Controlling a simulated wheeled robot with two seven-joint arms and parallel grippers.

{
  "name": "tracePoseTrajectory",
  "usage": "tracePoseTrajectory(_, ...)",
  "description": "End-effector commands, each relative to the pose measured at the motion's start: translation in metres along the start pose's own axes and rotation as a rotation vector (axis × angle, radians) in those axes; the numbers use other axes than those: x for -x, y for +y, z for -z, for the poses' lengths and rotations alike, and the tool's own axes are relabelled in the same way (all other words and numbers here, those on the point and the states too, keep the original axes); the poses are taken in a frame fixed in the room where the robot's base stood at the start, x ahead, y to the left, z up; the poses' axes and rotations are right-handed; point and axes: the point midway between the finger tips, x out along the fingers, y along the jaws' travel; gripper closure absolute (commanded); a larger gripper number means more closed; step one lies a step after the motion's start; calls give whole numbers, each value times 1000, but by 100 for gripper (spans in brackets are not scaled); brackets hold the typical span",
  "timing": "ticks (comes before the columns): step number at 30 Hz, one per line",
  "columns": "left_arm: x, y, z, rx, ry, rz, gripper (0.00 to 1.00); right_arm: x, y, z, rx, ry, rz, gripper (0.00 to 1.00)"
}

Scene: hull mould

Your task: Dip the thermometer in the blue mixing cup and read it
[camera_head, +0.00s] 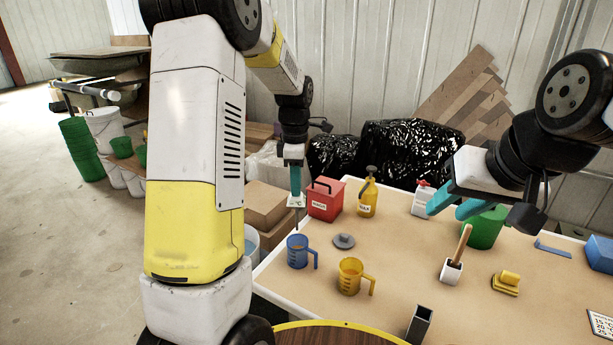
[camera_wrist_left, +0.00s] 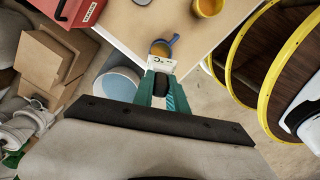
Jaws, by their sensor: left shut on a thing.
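My left gripper (camera_head: 295,188) is shut on the thermometer (camera_head: 296,201), which has a white head and a thin dark probe pointing down. In the head view the probe ends just above the rim of the blue mixing cup (camera_head: 298,253); I cannot tell whether its tip is over the opening. In the left wrist view the thermometer's white head (camera_wrist_left: 160,66) sits between the teal fingers (camera_wrist_left: 160,92), with the blue cup (camera_wrist_left: 171,42) just beyond it. The reading is too small to make out. My right gripper (camera_head: 452,207) is open and empty above the table's back right.
A yellow cup (camera_head: 351,277) and a grey lid-like disc (camera_head: 344,241) stand close to the blue cup. A red box (camera_head: 325,202) and a yellow bottle (camera_head: 367,197) stand behind.

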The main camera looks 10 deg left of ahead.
Motion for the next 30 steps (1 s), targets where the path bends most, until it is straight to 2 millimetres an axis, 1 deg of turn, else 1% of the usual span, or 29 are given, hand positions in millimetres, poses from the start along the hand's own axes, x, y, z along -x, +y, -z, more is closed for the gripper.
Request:
tracePoseTrajectory(24, -82, -1, 0, -1, 1, 4, 100, 0, 0, 0, 0, 0, 0, 64)
tracePoseTrajectory(30, -98, -1, 0, -1, 1, 3, 100, 0, 0, 0, 0, 0, 0, 64)
